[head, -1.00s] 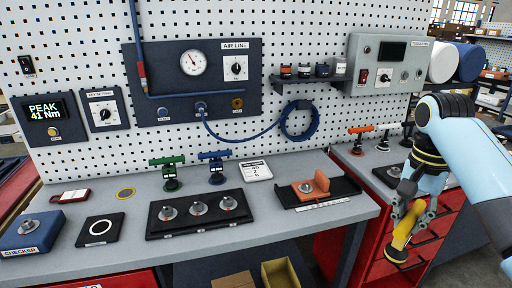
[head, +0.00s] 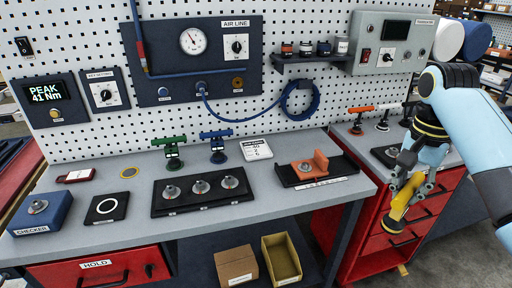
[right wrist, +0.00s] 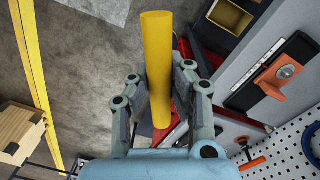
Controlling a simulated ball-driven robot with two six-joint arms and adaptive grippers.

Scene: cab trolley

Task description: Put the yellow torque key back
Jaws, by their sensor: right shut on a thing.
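The yellow torque key (head: 396,212) is in my right gripper (head: 408,188), at the right of the head view, in front of the red drawer cabinet. It hangs tilted, its wider end down. In the right wrist view its yellow bar (right wrist: 157,60) runs between the two fingers of the gripper (right wrist: 157,85), which are shut on it. A green key (head: 167,151) and a blue key (head: 215,144) stand upright on the bench (head: 270,205). A yellow ring mark (head: 129,172) lies bare on the bench, left of the green key. My left gripper is not in view.
A black tray with several knobs (head: 201,190) lies mid-bench. An orange block (head: 313,164) sits on a black holder. Orange and white keys stand on the red cabinet (head: 375,250).

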